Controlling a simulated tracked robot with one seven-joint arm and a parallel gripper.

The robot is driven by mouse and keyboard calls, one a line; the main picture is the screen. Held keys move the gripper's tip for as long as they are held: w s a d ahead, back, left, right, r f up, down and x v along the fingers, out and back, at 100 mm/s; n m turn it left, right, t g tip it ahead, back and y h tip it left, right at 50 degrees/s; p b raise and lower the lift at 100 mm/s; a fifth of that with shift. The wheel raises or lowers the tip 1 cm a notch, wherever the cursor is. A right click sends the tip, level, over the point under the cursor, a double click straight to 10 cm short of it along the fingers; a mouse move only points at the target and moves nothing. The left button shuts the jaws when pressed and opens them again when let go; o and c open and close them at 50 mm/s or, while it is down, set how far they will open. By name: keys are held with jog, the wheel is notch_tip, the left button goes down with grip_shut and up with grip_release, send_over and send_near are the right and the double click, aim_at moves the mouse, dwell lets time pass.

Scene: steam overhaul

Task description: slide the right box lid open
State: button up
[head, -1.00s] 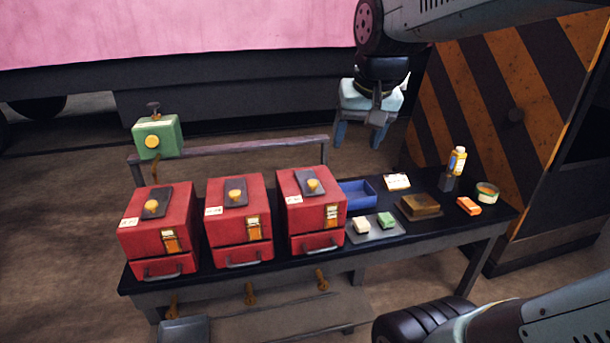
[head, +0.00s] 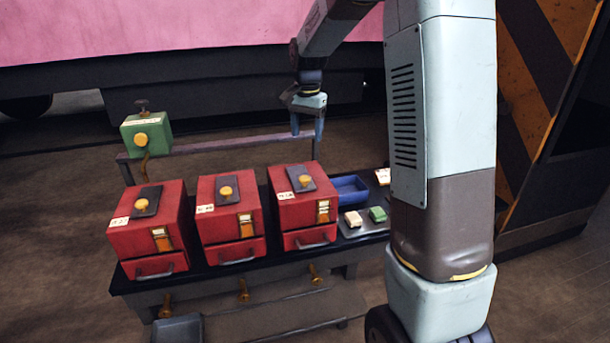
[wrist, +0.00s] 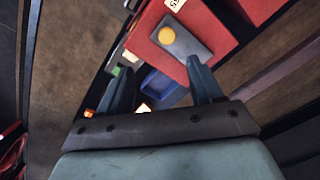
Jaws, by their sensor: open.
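Three red boxes stand in a row on the dark bench. The right box (head: 302,207) has a dark sliding lid (head: 307,178) on top with a round yellow knob (head: 306,181). Its lid looks shut. My gripper (head: 308,134) is above and behind the right box, pointing down, fingers apart and empty. In the wrist view, the yellow knob (wrist: 167,36) and lid (wrist: 185,35) lie beyond the fingertips (wrist: 160,75), not between them. The gripper touches nothing that I can see.
The middle box (head: 230,215) and left box (head: 148,230) stand to the left. A green block-like device (head: 147,136) rises behind them near a rail (head: 222,145). A blue tray (head: 348,189) sits right of the right box. My arm hides the bench's right end.

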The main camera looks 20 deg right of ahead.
aim_at(304, 178)
jog(key=shift+m, duration=0.4)
jog(key=w+f, duration=0.1)
jog(key=f, duration=1)
jog(key=w+f, duration=0.1)
jog(key=f, duration=0.4)
jog(key=shift+w+f, duration=0.35)
jog(key=shift+c, duration=0.2)
grip_shut()
